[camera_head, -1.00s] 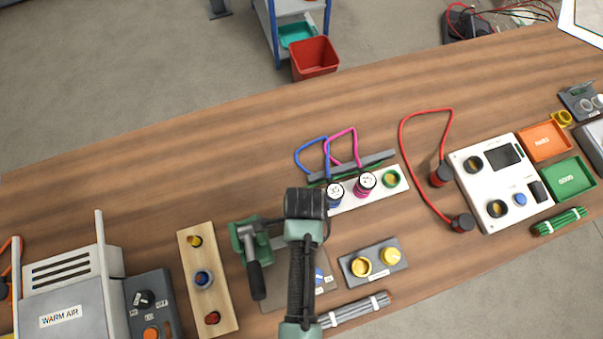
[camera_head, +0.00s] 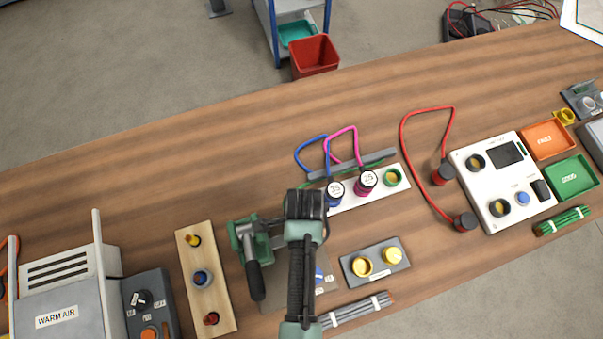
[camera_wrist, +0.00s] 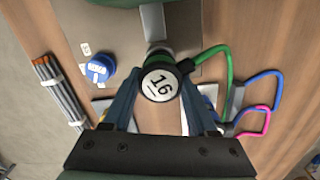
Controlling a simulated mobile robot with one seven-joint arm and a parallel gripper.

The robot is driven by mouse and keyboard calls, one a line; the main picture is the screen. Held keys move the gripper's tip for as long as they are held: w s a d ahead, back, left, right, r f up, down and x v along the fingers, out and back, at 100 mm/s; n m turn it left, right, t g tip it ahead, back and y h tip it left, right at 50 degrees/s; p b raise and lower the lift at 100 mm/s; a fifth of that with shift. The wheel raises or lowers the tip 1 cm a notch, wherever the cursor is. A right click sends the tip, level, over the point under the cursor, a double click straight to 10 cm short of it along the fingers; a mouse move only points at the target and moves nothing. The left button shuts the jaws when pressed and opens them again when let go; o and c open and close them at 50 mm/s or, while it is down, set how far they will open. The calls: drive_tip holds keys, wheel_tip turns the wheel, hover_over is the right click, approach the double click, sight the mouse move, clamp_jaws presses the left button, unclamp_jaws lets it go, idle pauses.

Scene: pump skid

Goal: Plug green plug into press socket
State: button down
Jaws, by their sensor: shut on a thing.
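The green plug (camera_wrist: 160,84), with a round white cap marked 16 and a green cable (camera_wrist: 222,62), is in my gripper (camera_wrist: 160,98) in the wrist view. The two blue fingers are shut around it. In the head view my wrist hides the plug and fingertips. The green press (camera_head: 243,236) with its black-handled lever stands just left of my wrist. The press's grey base plate (camera_wrist: 118,28) lies beneath the plug in the wrist view. I cannot make out the press socket, nor whether the plug touches it.
A white strip (camera_head: 405,178) holds the blue plug (camera_head: 335,192) and pink plug (camera_head: 366,181). A blue knob (camera_wrist: 98,68) is beside the press. A wooden block (camera_head: 209,263) stands to the left, a grey box with yellow knobs (camera_head: 374,262) to the right.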

drive_tip(key=shift+f+b, duration=0.35)
drive_tip(key=shift+f, duration=0.35)
drive_tip(key=shift+c, duration=0.6)
unclamp_jaws()
wheel_tip(320, 180, up, 13)
drive_tip(key=shift+b, duration=0.35)
drive_tip(key=shift+d, duration=0.15)
